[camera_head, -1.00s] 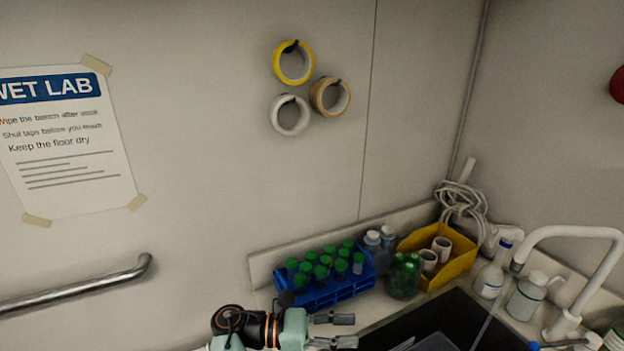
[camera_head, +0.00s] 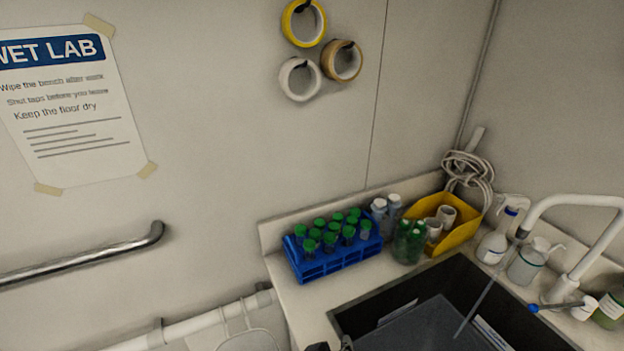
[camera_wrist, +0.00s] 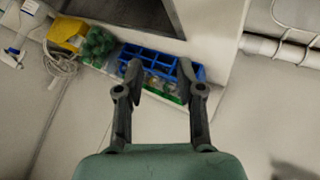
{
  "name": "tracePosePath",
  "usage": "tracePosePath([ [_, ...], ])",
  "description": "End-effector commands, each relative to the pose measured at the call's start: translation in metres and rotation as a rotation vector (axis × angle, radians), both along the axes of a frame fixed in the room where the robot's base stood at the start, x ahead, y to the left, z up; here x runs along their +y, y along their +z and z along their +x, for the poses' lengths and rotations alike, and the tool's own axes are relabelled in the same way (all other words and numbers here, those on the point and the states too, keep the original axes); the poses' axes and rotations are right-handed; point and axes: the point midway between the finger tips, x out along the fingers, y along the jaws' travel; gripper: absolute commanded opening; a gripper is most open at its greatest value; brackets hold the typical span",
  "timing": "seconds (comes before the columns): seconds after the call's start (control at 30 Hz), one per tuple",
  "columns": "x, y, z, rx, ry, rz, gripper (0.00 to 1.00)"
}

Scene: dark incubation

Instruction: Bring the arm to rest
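My gripper (camera_wrist: 160,72) shows in the wrist view with its two dark fingers apart and nothing between them. Beyond the fingers, apart from them, is the blue tube rack (camera_wrist: 152,55). In the head view the rack (camera_head: 335,261) stands upright at the back of the bench and holds several green-capped tubes (camera_head: 330,230). Only small dark tips, which look like part of my gripper, show at the bottom edge of the head view. The rest of my arm is out of that view.
The dark sink (camera_head: 374,312) lies right of the rack, with a white tap (camera_head: 590,204) over it. A yellow bin (camera_head: 462,232), a green bottle cluster (camera_head: 408,243) and wash bottles (camera_head: 494,240) line the back. A metal rail (camera_head: 85,257) runs along the left wall.

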Motion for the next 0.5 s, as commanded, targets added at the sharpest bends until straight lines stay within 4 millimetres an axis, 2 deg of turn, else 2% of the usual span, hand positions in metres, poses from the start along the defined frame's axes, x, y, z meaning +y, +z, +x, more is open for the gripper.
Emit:
tracePosePath([
  [0.1, 0.017, 0.031, -0.031, -0.165, -0.001, 0.207, 0.37],
  [0.27, 0.043, 0.078, -0.079, -0.342, 0.024, 0.472, 0.37],
  [0.3, 0.045, 0.055, -0.078, -0.344, 0.024, 0.483, 0.37],
  [0.33, 0.044, 0.043, -0.077, -0.342, 0.023, 0.479, 0.37],
  [0.5, 0.044, -0.001, -0.076, -0.341, 0.025, 0.475, 0.37],
])
